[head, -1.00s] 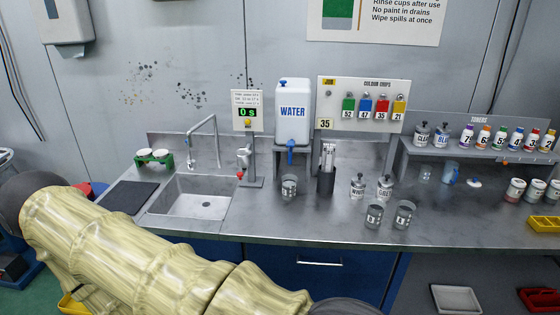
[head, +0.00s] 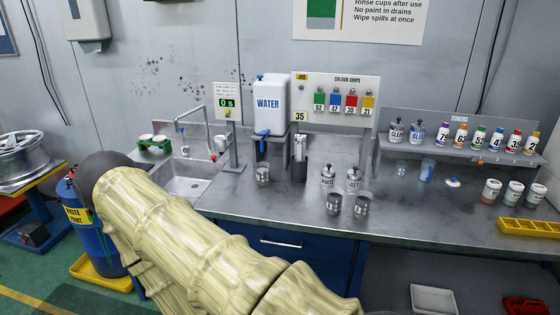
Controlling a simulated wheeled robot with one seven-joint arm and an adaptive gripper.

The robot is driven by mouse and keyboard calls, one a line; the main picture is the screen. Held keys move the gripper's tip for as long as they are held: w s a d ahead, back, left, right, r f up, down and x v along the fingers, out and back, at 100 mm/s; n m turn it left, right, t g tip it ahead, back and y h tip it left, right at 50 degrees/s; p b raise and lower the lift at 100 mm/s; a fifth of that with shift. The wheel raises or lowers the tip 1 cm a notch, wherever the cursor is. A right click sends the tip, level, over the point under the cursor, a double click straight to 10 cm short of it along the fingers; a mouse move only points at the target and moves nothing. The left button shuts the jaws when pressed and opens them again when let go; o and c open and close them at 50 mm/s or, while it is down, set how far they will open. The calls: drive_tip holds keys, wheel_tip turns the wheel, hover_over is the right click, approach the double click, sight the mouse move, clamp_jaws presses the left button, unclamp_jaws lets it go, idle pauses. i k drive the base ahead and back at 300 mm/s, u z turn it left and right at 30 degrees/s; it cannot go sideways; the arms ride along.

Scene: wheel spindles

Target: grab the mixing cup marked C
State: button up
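Three clear, grey-looking mixing cups stand upright on the steel bench. One cup (head: 262,174) is below the water tank's blue tap. The other two, a left cup (head: 334,204) and a right cup (head: 363,204), stand side by side near the bench's front edge. Dark marks show on the cups, but they are too small to read, so I cannot tell which is C. My arm, in a cream sleeve, crosses the lower left in front of the bench. My gripper is out of the picture.
The white water tank (head: 270,105) stands behind the first cup. Bottles marked WHITE (head: 328,179) and another (head: 352,180) stand just behind the front cups. The sink (head: 187,178) is left. A blue waste paint drum (head: 88,230) stands on the floor.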

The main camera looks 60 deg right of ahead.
sight(263, 174)
drive_tip(key=z, duration=1.5)
